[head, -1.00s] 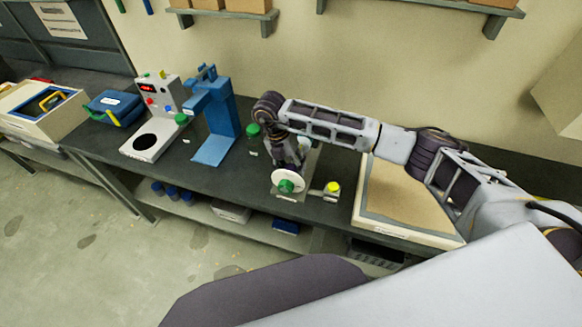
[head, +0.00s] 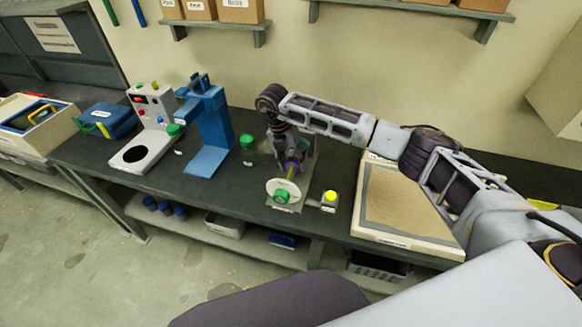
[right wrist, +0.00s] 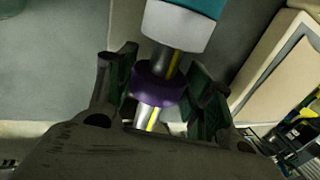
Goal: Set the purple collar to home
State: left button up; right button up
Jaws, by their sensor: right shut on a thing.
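The purple collar (right wrist: 158,85) sits around a shiny metal rod with a yellow stripe in the right wrist view. A white and teal part (right wrist: 180,22) is at the rod's far end. My right gripper (right wrist: 160,90) has its fingers on both sides of the collar and is shut on it. In the head view my right gripper (head: 289,157) is at the screw expeller, behind its white disc (head: 273,188) with a green centre (head: 283,197). A bit of the purple collar (head: 293,167) shows there, mostly hidden by the gripper. My left gripper is out of view.
A yellow button box (head: 330,199) stands right of the expeller, and a framed tan board (head: 405,205) lies further right. To the left are a green-capped jar (head: 248,150), a blue stand (head: 208,130) and a white device (head: 150,125). Shelves hang on the wall above.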

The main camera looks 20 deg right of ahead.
jog(key=shift+f, duration=0.15)
jog(key=o, duration=1.4)
jog(key=shift+o, duration=0.2)
jog(key=v, duration=1.2)
jog(key=shift+c, duration=0.5)
